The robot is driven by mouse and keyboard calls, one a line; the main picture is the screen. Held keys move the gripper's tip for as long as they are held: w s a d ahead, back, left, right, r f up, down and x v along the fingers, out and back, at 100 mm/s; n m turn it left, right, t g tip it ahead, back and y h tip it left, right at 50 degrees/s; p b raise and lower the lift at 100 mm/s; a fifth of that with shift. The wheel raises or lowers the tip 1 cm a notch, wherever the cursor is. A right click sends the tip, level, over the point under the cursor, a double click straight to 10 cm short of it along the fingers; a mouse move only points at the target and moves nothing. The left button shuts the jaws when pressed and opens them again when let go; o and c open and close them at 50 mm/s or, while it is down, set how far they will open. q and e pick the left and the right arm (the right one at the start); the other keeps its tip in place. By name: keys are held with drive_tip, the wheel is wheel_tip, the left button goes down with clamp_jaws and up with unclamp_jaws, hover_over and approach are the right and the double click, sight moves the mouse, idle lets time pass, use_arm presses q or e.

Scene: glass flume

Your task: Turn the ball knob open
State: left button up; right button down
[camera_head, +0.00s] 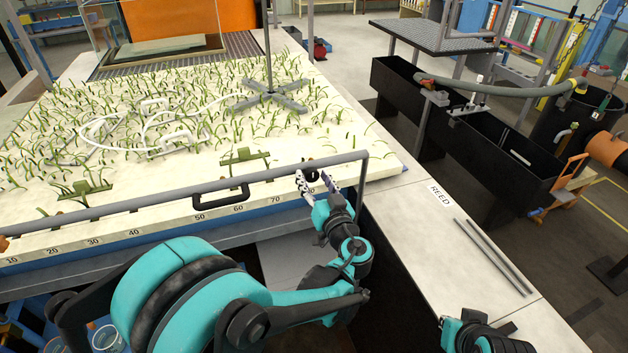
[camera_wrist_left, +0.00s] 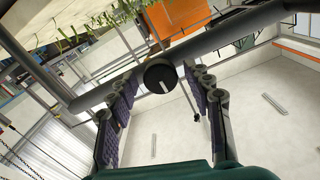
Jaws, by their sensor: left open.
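The ball knob (camera_wrist_left: 159,75) is a dark round knob with a white line on its face, mounted at the grey rail in the left wrist view. In the head view it is a small dark shape (camera_head: 312,177) near the right end of the rail, partly hidden by my gripper. My left gripper (camera_head: 316,184) is open. Its two fingers stand on either side of the knob, with gaps visible in the left wrist view, so no grip shows. Only a teal and black part of my right arm shows at the lower right of the head view; no right fingers show.
A white counter (camera_head: 425,225) with a REED label and two grey rods (camera_head: 492,256) lies to the right. Black troughs stand beyond.

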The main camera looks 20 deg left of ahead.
use_arm(q)
clamp_jaws()
drive_tip(key=c, duration=1.2)
unclamp_jaws()
drive_tip(key=shift+o, duration=0.2)
drive_tip(key=shift+m, duration=0.3)
drive_tip(key=m, duration=0.3)
drive_tip(key=shift+m+b, duration=0.3)
drive_tip(key=shift+b, duration=0.1)
drive_tip(key=m, duration=0.4)
drive_tip(key=m+b, duration=0.1)
drive_tip(key=m, duration=0.8)
drive_tip(key=shift+m, duration=0.3)
